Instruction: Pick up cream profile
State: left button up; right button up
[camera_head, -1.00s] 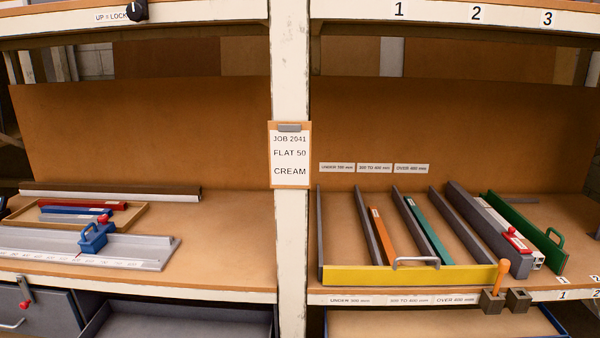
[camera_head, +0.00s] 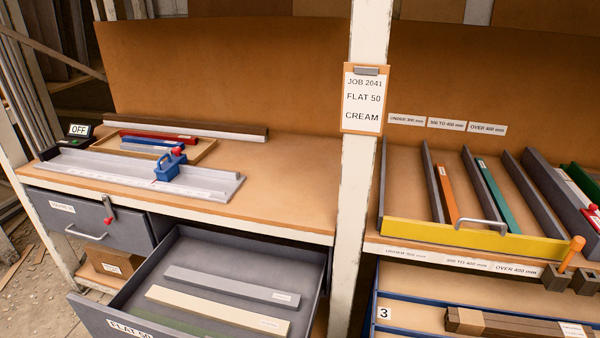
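The cream profile (camera_head: 216,312) is a long pale bar lying in the open grey drawer (camera_head: 111,318) at the bottom centre, whose front label begins "FLAT 50". It lies between a grey profile (camera_head: 230,285) behind it and a green profile (camera_head: 168,323) in front, partly cut off by the frame. Both the cream and the grey bars carry a small white label near the right end. Neither of my grippers shows in the head view.
A job card (camera_head: 362,98) reading "JOB 2041 FLAT 50 CREAM" hangs on the white post. A closed drawer (camera_head: 90,218) sits left of the open one. A grey fence with a blue stop block (camera_head: 170,168) lies on the bench above. A yellow-fronted tray (camera_head: 470,241) holds profiles at right.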

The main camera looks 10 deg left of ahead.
aim_at(264, 324)
jog(key=i+j+u, duration=0.2)
jog(key=u, duration=0.25)
jog(key=i+j+u, duration=0.25)
jog(key=u, duration=0.15)
jog(key=j, duration=0.1)
